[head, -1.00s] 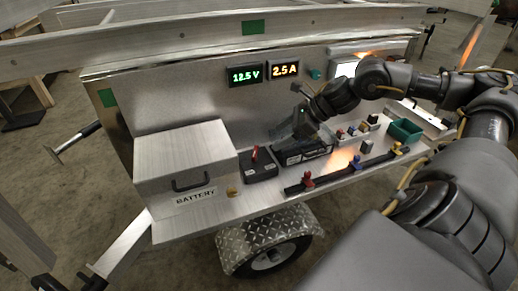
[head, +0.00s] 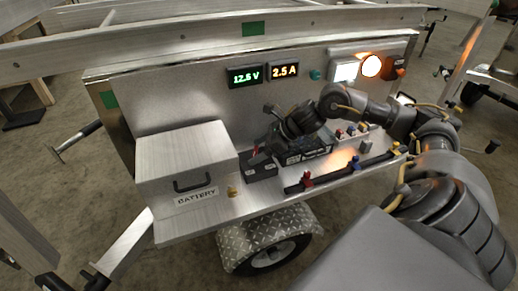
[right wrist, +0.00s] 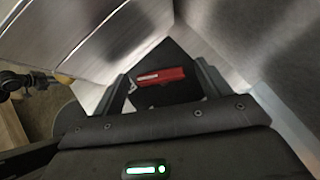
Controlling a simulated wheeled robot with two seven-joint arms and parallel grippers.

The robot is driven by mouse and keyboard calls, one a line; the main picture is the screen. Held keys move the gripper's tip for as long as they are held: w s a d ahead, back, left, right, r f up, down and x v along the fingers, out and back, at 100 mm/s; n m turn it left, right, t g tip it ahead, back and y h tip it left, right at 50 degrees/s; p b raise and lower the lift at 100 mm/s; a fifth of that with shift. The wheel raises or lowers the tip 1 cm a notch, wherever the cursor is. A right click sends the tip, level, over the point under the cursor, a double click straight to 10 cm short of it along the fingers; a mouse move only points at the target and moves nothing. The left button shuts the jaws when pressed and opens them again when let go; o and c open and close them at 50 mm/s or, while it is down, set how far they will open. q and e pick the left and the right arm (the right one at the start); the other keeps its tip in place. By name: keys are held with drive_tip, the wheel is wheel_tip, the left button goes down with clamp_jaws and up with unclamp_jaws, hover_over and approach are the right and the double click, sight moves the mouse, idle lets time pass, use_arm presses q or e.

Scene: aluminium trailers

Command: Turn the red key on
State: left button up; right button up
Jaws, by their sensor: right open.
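The red key (head: 255,150) stands on a black switch box (head: 262,171) to the right of the battery box on the trailer shelf. The key's lower part is partly hidden by my right gripper (head: 264,147) in the head view. In the right wrist view the red key (right wrist: 160,76) lies between the two open fingers of my right gripper (right wrist: 163,82), with gaps on both sides. I cannot tell whether the fingers touch it. My left gripper is not in view.
The aluminium battery box (head: 185,160) stands close on the left of the switch box. The panel behind carries a green voltage display (head: 245,76) and an orange current display (head: 285,70). A black rail (head: 340,172) with coloured clips runs along the shelf's front.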

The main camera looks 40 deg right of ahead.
drive_tip(key=c, duration=1)
drive_tip(key=shift+s+a+f+m+t+h, duration=0.1)
drive_tip(key=shift+m+t+h, duration=0.25)
drive_tip(key=shift+m, duration=0.25)
drive_tip(key=shift+m+h, duration=0.35)
drive_tip(key=shift+m, duration=0.05)
drive_tip(key=shift+m+t, duration=0.25)
drive_tip(key=shift+m, duration=0.05)
drive_tip(key=shift+h, duration=0.3)
drive_tip(key=o, duration=1)
